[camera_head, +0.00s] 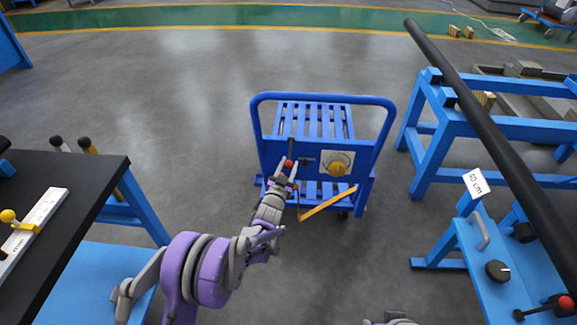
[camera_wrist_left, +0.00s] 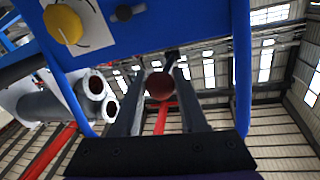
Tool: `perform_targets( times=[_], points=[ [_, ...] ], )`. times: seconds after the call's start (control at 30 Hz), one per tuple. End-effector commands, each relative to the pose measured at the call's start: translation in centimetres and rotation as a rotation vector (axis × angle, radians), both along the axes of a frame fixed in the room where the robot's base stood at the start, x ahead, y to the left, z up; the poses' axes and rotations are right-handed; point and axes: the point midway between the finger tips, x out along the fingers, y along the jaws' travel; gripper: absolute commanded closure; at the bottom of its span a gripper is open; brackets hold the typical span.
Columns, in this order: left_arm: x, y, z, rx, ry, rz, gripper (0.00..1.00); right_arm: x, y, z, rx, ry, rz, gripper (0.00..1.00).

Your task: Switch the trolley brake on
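The blue trolley (camera_head: 357,115) stands in the middle of the head view, with a tall push handle and a slatted deck. Its near panel carries a lever with a red ball (camera_head: 288,164) and a yellow knob (camera_head: 338,168) on a white plate. My left gripper (camera_head: 286,177) is at the red ball. In the left wrist view the red ball (camera_wrist_left: 160,86) on its dark rod lies between the two spread fingers, with a small gap at each side. The yellow knob (camera_wrist_left: 63,25) shows at the upper left there. My right gripper's fingers are not seen.
A black-topped bench (camera_head: 95,190) stands at the left. At the right are a blue stand (camera_head: 430,150) with a long black bar (camera_head: 490,135) and a blue table (camera_head: 470,250) with a knob. An orange bar (camera_head: 328,202) slants below the panel. The floor behind the trolley is clear.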

Motion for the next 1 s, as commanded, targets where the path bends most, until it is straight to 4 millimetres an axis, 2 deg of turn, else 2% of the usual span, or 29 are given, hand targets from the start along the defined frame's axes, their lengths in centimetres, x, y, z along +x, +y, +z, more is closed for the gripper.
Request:
perform_targets(
  times=[0.03,0.17,1.0],
  points=[
    [-0.01,0.0,0.0,0.0,0.0,0.0,0.76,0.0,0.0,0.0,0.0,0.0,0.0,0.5],
    [-0.02,0.01,-0.01,0.0,0.0,0.0,0.99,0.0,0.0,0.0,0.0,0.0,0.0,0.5],
    [-0.03,0.01,-0.03,0.0,0.001,0.0,1.0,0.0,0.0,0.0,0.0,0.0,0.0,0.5]
  ],
)
